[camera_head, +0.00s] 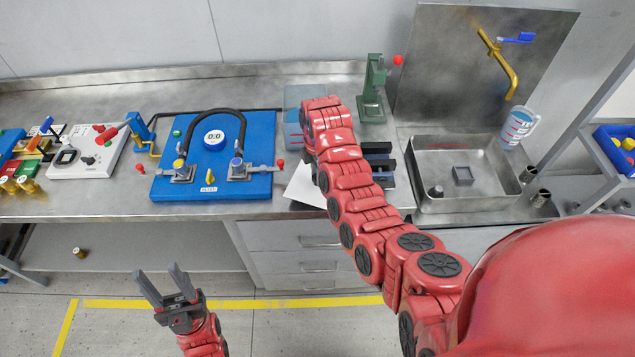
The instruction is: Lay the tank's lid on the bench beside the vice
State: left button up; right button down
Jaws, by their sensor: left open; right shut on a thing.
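The tank (293,97) is a bluish see-through box at the back of the bench, left of the green press. My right arm reaches over it, and my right gripper (305,118) is at its top right side, shut on what appears to be the tank's lid. The wrist hides the fingertips and most of the lid, so I cannot tell whether the lid is clear of the tank. The dark vice (380,160) stands on the bench right of my forearm, partly hidden by it. My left gripper (163,284) is open and empty, low in front of the bench.
A white sheet (304,188) lies on the bench left of my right forearm. A blue pump board (258,150) is further left. The green press (373,90) stands behind the vice, and the sink (465,205) is to its right.

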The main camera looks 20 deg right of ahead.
jog(key=shift+s+f, duration=0.15)
jog(key=shift+f, duration=0.1)
notch_tip(320, 180, down, 3)
jog(key=shift+r+p, duration=0.1)
jog(key=shift+p, duration=0.7)
jog(key=shift+f, duration=0.2)
jog(key=c, duration=0.6)
grip_release()
jog(key=shift+f, duration=0.15)
